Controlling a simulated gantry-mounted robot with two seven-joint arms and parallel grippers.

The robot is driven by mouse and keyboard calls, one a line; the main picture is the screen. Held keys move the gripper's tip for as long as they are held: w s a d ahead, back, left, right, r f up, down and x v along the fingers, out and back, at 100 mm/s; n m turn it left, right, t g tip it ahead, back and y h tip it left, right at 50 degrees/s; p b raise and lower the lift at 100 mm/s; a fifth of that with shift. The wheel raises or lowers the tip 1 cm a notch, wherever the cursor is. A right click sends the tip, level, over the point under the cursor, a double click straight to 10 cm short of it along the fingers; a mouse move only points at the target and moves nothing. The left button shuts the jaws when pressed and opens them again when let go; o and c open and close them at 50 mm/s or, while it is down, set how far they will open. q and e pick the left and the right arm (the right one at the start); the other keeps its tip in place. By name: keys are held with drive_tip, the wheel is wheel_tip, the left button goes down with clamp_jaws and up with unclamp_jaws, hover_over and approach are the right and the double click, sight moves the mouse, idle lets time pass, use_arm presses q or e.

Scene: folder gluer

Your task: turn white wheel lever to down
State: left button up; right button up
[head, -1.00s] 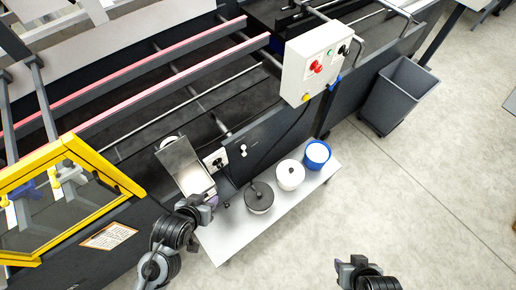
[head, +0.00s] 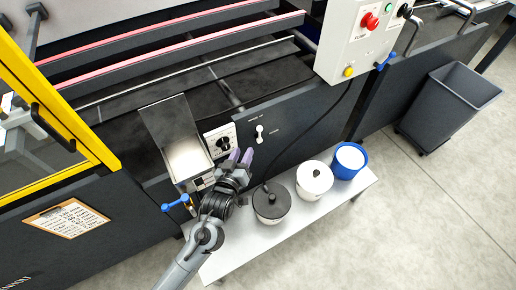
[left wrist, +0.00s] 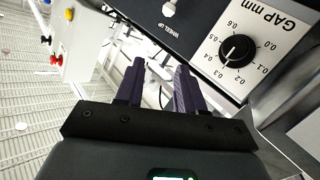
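The white wheel lever (head: 260,134) is a small white handle on the dark machine side panel (head: 292,122), right of the gap dial. In the left wrist view the white lever (left wrist: 169,8) is at the top edge, partly cut off, near the label "WHEEL UP". I cannot tell its exact setting. My left gripper (head: 238,157) is open and empty, below and left of the lever in the head view, and apart from it. Its two purple fingers (left wrist: 160,80) show a gap between them in the left wrist view. My right gripper is out of view.
The gap dial (head: 222,143) and a metal tray (head: 187,158) are close to my left gripper. A white shelf (head: 237,262) below carries a dark-lidded pot (head: 271,203), a white pot (head: 314,180) and a blue tub (head: 349,160). A control box (head: 358,38) stands at upper right.

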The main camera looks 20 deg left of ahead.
use_arm(q)
drive_tip(key=t+b, duration=0.2)
drive_tip(key=b, duration=0.7)
approach(259, 131)
drive_tip(key=s, duration=0.2)
drive_tip(key=b, duration=0.1)
drive_tip(key=shift+n, duration=0.3)
drive_tip(key=w+b, duration=0.1)
drive_tip(key=w, duration=0.2)
drive_tip(key=w+b, duration=0.1)
drive_tip(key=w, duration=0.3)
drive_tip(key=w+b, duration=0.2)
drive_tip(key=w, duration=0.2)
drive_tip(key=shift+a+f, duration=0.1)
drive_tip(key=shift+a, duration=0.3)
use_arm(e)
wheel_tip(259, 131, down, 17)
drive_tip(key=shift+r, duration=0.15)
use_arm(q)
drive_tip(key=shift+c, duration=0.3)
clamp_jaws()
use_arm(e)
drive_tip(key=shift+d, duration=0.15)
